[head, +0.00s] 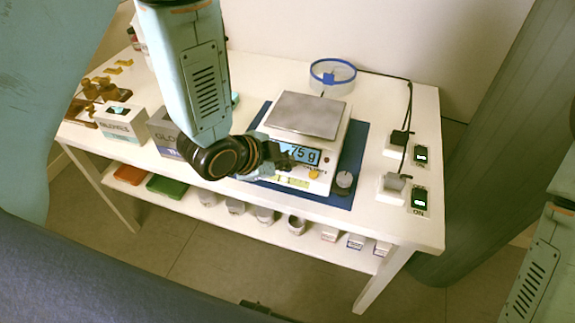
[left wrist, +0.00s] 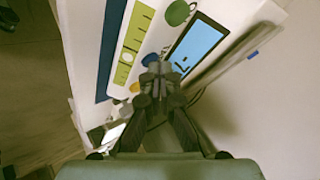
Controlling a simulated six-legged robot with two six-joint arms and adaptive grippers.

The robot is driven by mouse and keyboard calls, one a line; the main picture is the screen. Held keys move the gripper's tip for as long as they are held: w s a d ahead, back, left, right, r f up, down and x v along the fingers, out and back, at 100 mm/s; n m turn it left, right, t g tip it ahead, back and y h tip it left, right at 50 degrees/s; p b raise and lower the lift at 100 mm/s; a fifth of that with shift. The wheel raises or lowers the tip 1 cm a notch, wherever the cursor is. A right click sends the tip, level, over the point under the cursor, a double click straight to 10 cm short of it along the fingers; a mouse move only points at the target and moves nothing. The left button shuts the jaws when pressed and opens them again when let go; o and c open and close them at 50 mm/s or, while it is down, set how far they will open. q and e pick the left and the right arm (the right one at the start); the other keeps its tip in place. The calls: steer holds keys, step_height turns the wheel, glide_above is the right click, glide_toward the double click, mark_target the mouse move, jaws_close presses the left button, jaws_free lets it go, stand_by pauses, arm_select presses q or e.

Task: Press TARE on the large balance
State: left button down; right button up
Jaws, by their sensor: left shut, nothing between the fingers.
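The large balance (head: 318,133) stands on a blue mat (head: 352,150), with a bare grey pan (head: 306,114) on top. Its lit display (head: 309,155) reads about 75 g, its left part hidden by my left gripper. An orange button (head: 314,174) shows on the front panel. My left gripper (head: 290,162) is shut and empty in front of the panel. In the left wrist view its closed fingertips (left wrist: 158,76) overlap a blue button beside the display (left wrist: 196,48). A green button (left wrist: 178,12) and an orange button (left wrist: 135,88) also show. Contact with the panel cannot be told; lettering is too small to read.
A dark round knob-like object (head: 344,181) sits at the mat's front right. A clear blue-rimmed dish (head: 332,76) stands behind the balance. Plugs and lit switches (head: 419,199) are at the right. Glove boxes (head: 121,123) stand left. The right front table top is clear.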

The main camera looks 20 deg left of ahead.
arm_select(q)
steer(key=shift+r, duration=0.1)
steer(key=shift+r+p, duration=0.75)
steer(key=shift+p, duration=0.05)
step_height(320, 180, up, 5)
steer(key=p, duration=0.4)
steer(key=shift+p, duration=0.4)
steer(key=shift+f, duration=0.1)
